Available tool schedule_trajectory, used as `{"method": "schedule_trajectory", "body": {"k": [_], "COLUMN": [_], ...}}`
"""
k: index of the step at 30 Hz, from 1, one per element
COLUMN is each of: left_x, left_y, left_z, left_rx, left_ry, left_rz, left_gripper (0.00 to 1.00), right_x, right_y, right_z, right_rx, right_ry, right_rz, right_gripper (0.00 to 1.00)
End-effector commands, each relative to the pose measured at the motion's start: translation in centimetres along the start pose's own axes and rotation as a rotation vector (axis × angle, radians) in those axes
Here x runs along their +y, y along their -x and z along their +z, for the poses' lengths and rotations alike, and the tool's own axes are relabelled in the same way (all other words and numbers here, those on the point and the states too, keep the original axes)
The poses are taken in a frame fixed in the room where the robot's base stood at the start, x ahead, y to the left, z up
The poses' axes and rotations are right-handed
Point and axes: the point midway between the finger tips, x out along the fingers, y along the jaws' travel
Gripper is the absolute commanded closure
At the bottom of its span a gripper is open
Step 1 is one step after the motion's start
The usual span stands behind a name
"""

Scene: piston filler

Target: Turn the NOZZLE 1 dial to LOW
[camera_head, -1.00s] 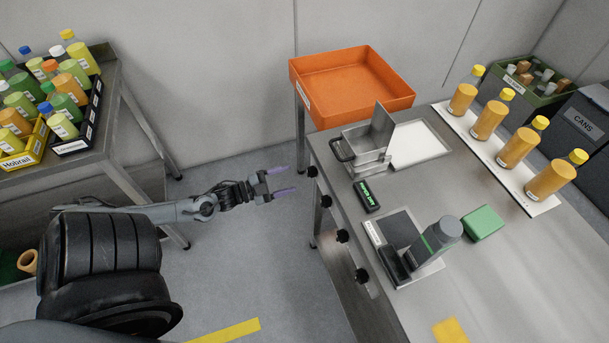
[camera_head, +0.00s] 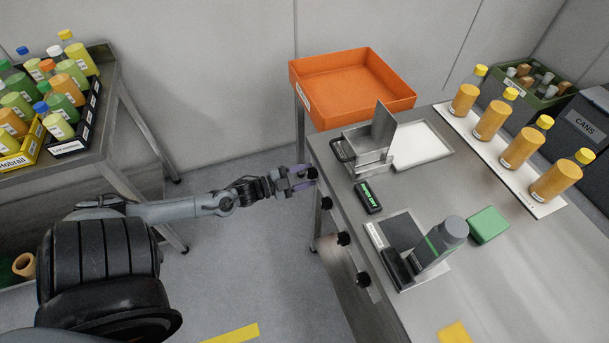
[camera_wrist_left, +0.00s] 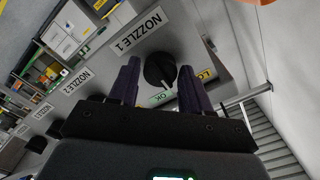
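The NOZZLE 1 dial (camera_wrist_left: 160,68) is a round black knob on the grey front panel. In the left wrist view the "NOZZLE 1" label (camera_wrist_left: 138,30) is beside it, with a green "OK" mark (camera_wrist_left: 160,97) and a yellow "LOW" mark (camera_wrist_left: 207,75) near its rim. My left gripper (camera_wrist_left: 159,72) is open, with its purple fingers on either side of the dial; contact cannot be told. In the head view the left gripper (camera_head: 306,179) is at the topmost knob (camera_head: 312,172) on the bench front. My right gripper is not in view.
More black knobs (camera_head: 343,239) run along the same bench front. An orange tray (camera_head: 350,85) is behind. The floor left of the bench is clear.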

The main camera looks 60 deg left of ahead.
Motion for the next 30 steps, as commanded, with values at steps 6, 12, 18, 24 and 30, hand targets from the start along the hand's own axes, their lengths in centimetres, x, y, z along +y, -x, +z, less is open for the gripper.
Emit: {"method": "schedule_trajectory", "body": {"k": [6, 12, 18, 24, 30], "left_x": [0.0, 0.0, -0.2, -0.4, -0.4], "left_y": [0.0, 0.0, 0.0, 0.0, 0.0], "left_z": [0.0, 0.0, -0.2, -0.3, -0.3], "left_rx": [0.000, 0.000, -0.002, -0.003, -0.004], "left_ry": [0.000, 0.008, 0.064, 0.191, 0.362], "left_rz": [0.000, 0.000, -0.001, -0.003, -0.003], "left_gripper": [0.86, 0.91, 0.91, 0.91, 0.91], "right_x": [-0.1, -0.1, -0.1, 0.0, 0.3], "right_y": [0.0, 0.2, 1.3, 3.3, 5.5], "right_z": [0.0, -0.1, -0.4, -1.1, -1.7], "right_rx": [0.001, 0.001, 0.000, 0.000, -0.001], "right_ry": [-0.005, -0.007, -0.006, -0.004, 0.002], "right_rz": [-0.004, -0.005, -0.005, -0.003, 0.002], "right_gripper": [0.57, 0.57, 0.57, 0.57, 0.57]}}
